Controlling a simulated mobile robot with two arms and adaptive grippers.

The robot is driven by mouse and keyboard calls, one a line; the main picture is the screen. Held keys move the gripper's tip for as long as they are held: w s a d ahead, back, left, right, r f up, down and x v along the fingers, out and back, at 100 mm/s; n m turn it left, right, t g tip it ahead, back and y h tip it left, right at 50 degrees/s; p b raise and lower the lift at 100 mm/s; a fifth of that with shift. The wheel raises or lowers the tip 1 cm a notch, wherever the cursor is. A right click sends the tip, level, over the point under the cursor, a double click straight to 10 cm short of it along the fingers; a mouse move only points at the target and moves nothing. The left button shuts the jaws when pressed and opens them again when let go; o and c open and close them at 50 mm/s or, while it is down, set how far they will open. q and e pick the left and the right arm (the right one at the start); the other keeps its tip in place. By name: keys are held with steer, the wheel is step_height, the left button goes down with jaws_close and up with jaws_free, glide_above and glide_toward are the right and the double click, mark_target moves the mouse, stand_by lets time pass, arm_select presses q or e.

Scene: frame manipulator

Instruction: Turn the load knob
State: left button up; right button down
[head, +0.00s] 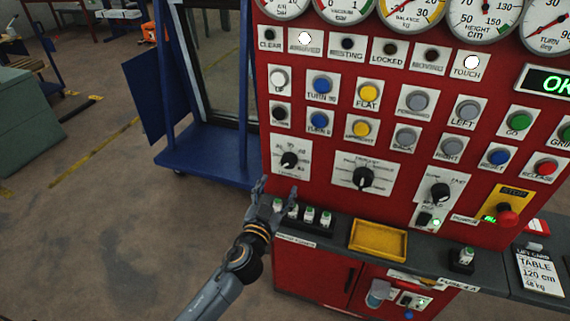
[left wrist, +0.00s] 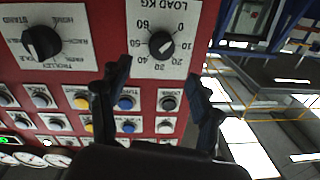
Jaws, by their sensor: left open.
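The load knob (head: 289,160) is a small black dial on a white plate at the lower left of the red panel. In the left wrist view the load knob (left wrist: 161,45) shows upside down, with LOAD KG and a scale from 0 to 60 around it. My left gripper (head: 275,192) is open and empty, just below the knob's plate in the head view. In the left wrist view its two fingertips (left wrist: 160,76) stand apart, with the knob beyond them and between their lines. I see no contact with the knob. My right gripper is not in view.
A larger black selector knob (head: 363,177) sits to the right on the panel. Buttons and lamps fill the panel above. Below, a dark ledge carries several green-and-white items (head: 309,215) close to my gripper and a yellow tray (head: 378,240). A blue frame (head: 205,165) stands left.

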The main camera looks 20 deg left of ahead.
mark_target(288, 164)
arm_select(q)
steer(key=w, duration=0.8)
steer(key=shift+a+p, duration=0.15)
steer(key=shift+p, duration=0.2)
steer(key=shift+w, duration=0.6)
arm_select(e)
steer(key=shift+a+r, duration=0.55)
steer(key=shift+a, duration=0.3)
arm_select(q)
steer(key=c, duration=1.1)
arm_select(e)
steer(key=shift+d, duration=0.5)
